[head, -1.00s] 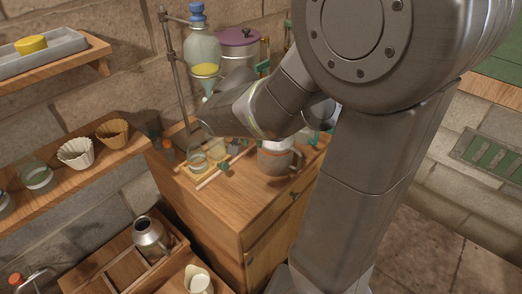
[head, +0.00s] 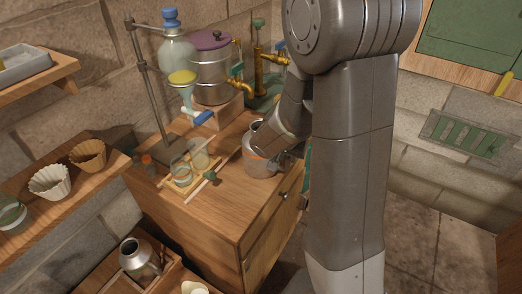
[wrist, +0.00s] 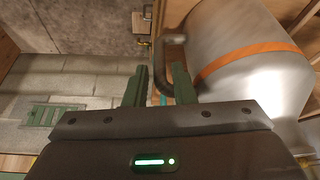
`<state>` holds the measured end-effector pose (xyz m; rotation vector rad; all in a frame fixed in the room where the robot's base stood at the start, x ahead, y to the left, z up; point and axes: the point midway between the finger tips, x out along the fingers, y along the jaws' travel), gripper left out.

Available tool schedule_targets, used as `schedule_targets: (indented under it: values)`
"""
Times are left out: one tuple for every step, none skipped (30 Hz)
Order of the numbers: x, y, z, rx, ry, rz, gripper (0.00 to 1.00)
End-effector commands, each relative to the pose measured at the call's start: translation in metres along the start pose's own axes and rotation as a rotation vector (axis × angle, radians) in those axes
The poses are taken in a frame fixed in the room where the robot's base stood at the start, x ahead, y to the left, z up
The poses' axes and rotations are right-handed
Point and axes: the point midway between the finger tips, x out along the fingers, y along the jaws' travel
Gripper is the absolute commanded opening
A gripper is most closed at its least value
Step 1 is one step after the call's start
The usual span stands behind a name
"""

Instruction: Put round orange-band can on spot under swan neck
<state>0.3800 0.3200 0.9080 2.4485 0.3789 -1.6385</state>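The round metal can with an orange band (head: 258,162) stands on the wooden cabinet top, right of two glass jars. It fills the upper right of the wrist view (wrist: 248,55), with its dark curved handle (wrist: 163,68) toward the fingers. My gripper (wrist: 159,84) has its two green fingers apart, one on each side of the handle, with narrow gaps visible. In the head view my arm's end covers the can's right side and the fingers are hidden. Brass curved pipes and taps (head: 258,72) stand behind the can; the spot under the swan neck is not clearly visible.
A purple-lidded metal pot (head: 212,72) stands on a wooden block behind the can. A stand holds a glass flask (head: 177,52) over a funnel. Glass jars (head: 181,176) and a thin rod lie left of the can. Another metal can (head: 138,258) sits in a lower crate.

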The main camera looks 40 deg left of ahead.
Motion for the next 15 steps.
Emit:
schedule_targets:
  values:
    - [0.008,0.001,0.000,0.000,-0.001,0.002,0.23]
    - [0.012,0.001,0.001,0.001,-0.001,0.002,0.23]
    - [0.015,0.001,0.000,0.000,-0.001,0.002,0.23]
    - [0.017,0.001,0.000,0.000,0.000,0.001,0.23]
    - [0.019,0.001,0.000,0.001,0.000,0.001,0.23]
    - [0.020,0.000,0.000,0.001,0.000,0.000,0.23]
    - [0.021,0.000,0.000,0.001,0.000,0.000,0.23]
    - [0.021,0.000,0.000,0.001,0.001,0.000,0.23]
    - [0.021,0.000,0.000,0.000,0.001,0.000,0.23]
    - [0.021,0.000,0.000,0.000,0.001,0.000,0.23]
    - [0.021,0.000,0.000,0.000,0.001,0.000,0.23]
    - [0.021,0.000,0.000,0.000,0.001,0.000,0.23]
    - [0.021,0.000,0.000,0.000,0.001,0.000,0.23]
    - [0.021,0.000,0.000,0.000,0.001,0.000,0.21]
    - [0.021,0.000,0.000,0.000,0.001,0.000,0.14]
